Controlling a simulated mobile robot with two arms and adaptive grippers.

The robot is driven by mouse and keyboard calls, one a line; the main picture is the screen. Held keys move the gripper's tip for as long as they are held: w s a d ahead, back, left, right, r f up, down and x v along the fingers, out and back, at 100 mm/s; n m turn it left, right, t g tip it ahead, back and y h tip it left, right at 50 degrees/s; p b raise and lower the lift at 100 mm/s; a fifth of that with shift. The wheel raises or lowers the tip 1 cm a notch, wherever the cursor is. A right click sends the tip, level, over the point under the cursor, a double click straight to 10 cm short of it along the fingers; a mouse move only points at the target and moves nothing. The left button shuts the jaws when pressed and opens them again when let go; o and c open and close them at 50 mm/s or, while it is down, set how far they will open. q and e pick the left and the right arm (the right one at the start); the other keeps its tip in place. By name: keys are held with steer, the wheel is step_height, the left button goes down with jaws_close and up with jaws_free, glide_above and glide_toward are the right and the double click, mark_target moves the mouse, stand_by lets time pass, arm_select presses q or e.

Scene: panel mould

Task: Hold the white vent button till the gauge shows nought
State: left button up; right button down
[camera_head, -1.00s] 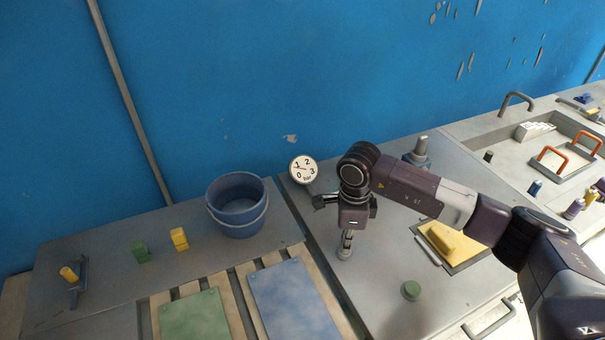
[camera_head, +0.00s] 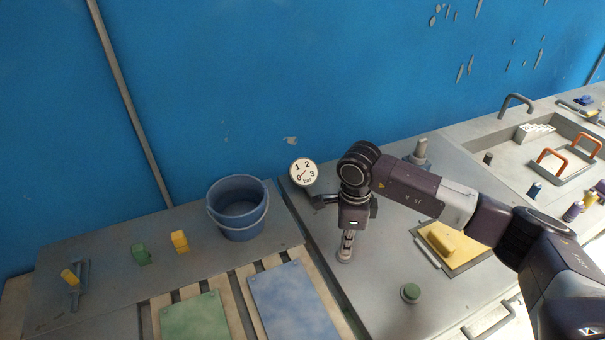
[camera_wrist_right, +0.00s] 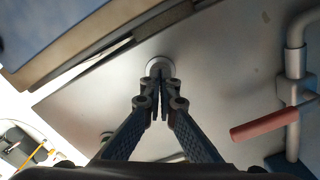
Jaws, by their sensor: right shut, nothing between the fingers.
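The round gauge (camera_head: 303,172), marked 0 to 3 bar, stands at the back of the grey bench. Its thin red needle points down and left, at or close to the 0. My right gripper (camera_head: 345,251) is shut and empty, pointing straight down, its fingertips on or just above a small round pale button (camera_head: 344,258). In the right wrist view the button's light rim (camera_wrist_right: 160,65) shows around the fingertips, which hide its middle. I cannot tell how far it is pressed in. My left gripper is not in view.
A blue bucket (camera_head: 238,226) stands left of the gauge. A red-handled lever (camera_wrist_right: 262,125) is close by in the wrist view.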

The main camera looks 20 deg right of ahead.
steer(key=shift+r+p, duration=1.35)
steer(key=shift+r, duration=1.7)
steer(key=shift+f, duration=0.1)
